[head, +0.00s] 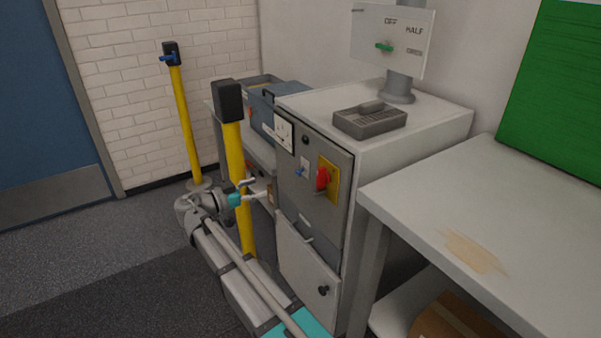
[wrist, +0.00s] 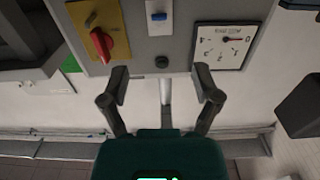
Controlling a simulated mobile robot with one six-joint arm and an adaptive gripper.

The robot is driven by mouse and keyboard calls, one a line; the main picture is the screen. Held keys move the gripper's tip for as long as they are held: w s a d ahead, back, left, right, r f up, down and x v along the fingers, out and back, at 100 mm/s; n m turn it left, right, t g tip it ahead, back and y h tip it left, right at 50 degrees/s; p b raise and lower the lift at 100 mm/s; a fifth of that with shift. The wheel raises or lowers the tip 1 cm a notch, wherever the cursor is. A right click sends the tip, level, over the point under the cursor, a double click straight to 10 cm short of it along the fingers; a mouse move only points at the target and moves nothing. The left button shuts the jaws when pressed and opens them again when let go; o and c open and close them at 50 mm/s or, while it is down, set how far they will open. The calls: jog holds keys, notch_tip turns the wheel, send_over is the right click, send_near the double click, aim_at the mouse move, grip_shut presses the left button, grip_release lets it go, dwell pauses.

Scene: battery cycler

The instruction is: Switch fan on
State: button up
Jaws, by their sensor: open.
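A white panel (head: 415,36) on a grey post reads "OFF" and "HALF" plus a third unclear word, with a green knob (head: 384,47). The grey cabinet front carries a small blue switch (head: 300,171) on a white plate, which also shows in the wrist view (wrist: 158,16). Beside it is a red rotary knob (head: 322,179) on a yellow plate, also in the wrist view (wrist: 102,44). I cannot read a fan label on any of them. My gripper (head: 251,188) is open and empty in front of the cabinet; its fingertips (wrist: 164,80) are apart.
A black knob (wrist: 162,62) and a dial gauge (wrist: 220,46) share the cabinet front. Yellow posts (head: 184,125) stand at left, one close to my arm. A white table (head: 540,220) stands at right.

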aim_at(297, 173)
jog(key=shift+d, duration=0.1)
jog(key=x, duration=1.3)
jog(key=shift+w+d, duration=0.25)
jog(key=shift+w, duration=0.05)
jog(key=shift+c, duration=0.3)
grip_shut()
